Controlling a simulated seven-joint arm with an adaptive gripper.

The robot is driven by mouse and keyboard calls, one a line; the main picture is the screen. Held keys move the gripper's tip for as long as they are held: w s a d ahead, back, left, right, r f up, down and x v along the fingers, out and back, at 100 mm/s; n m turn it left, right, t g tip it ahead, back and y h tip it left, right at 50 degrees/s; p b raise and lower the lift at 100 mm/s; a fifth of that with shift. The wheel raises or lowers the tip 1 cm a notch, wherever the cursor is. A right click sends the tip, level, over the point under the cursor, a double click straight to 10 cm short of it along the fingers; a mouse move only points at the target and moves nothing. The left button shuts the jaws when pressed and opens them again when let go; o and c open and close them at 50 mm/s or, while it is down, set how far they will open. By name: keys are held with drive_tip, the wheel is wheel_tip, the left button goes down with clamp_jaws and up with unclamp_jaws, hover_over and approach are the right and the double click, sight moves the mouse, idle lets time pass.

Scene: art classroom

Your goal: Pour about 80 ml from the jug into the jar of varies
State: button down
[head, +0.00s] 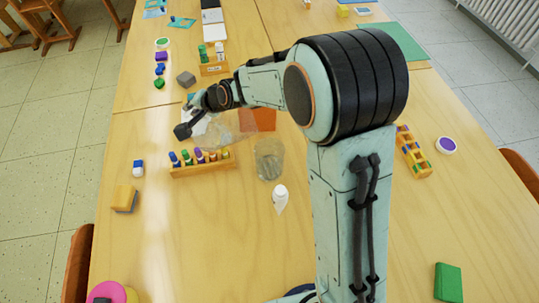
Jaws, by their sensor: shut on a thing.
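My gripper (188,125) is over the left-middle part of the table, partly hidden by its own wrist. It is shut on a clear, see-through vessel, apparently the jug (222,132), whose outline is faint against the table. The jug looks tilted, but its spout and any liquid in it are too faint to make out. A second clear vessel, apparently the jar (268,160), stands upright on the table to the right of and nearer than the jug. I cannot tell its fill level.
A wooden rack (203,168) with several coloured pieces stands just in front of the jug. A white bottle (280,198) stands close in front of the jar. An orange sheet (257,119) lies behind.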

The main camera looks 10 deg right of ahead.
idle(0.9)
drive_tip(key=shift+w+a+f+g+h+b, duration=0.2)
drive_tip(key=shift+a+g+h+b, duration=0.1)
drive_tip(key=shift+a+h, duration=0.3)
drive_tip(key=w+a+f+n+g+h+b, duration=0.1)
drive_tip(key=a+f+n+g+h+b, duration=0.1)
drive_tip(key=a+f+h, duration=0.3)
drive_tip(key=shift+w+a+f+g+h+b, duration=0.15)
drive_tip(key=shift+w+f+g+h+b, duration=0.25)
drive_tip(key=shift+f+h+b, duration=0.5)
